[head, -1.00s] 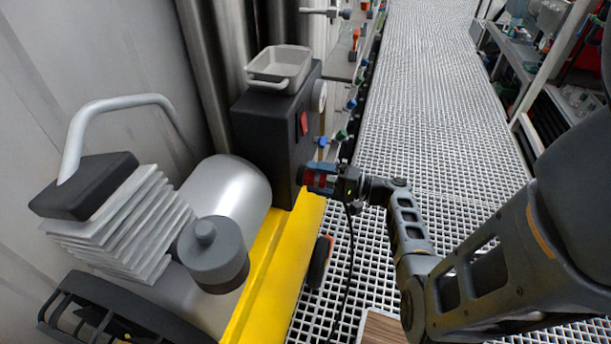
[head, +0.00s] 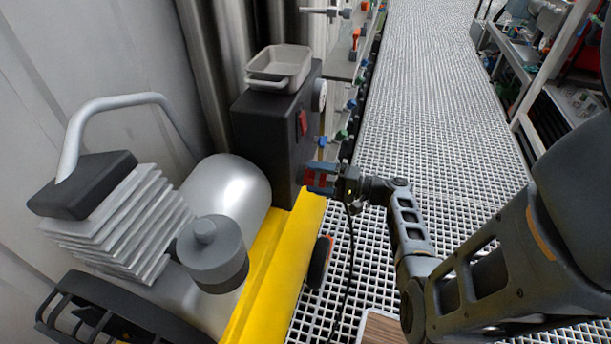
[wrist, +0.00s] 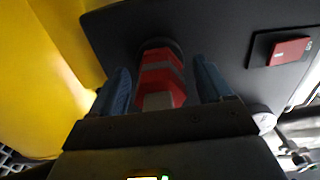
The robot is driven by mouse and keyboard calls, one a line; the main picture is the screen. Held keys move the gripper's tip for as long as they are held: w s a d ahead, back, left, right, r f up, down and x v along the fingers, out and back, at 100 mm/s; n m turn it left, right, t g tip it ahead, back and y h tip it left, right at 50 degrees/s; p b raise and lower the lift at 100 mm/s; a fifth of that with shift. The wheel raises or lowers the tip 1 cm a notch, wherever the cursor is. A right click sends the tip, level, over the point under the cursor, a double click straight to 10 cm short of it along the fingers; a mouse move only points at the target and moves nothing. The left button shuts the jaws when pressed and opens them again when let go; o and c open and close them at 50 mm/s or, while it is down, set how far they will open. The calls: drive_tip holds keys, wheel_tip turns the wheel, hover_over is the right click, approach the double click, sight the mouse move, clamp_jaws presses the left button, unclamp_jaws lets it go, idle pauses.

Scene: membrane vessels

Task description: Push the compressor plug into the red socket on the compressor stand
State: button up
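The red plug with grey bands (wrist: 160,85) points at the black face of the compressor stand's box (wrist: 215,40) in the wrist view. Its far end meets a dark round collar (wrist: 160,44) on that face. I cannot tell where plug ends and red socket begins, or how deep it sits. My gripper (wrist: 161,85) has its blue fingers on either side of the plug, with narrow gaps showing. In the head view my gripper (head: 320,178) is at the box's lower right side, around the red plug. A black cable (head: 347,262) hangs below it.
The yellow stand beam (head: 270,265) and silver tank (head: 228,195) lie left of my gripper. A red switch (head: 303,123) is on the box, with a grey tray (head: 280,66) on top. The grating floor (head: 430,120) is open to the right.

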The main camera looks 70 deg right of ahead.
drive_tip(key=c, duration=1.4)
drive_tip(key=shift+s, duration=0.1)
drive_tip(key=shift+s+d, duration=0.15)
drive_tip(key=shift+s, duration=1.3)
drive_tip(key=shift+s+d, duration=0.1)
drive_tip(key=shift+s, duration=1.3)
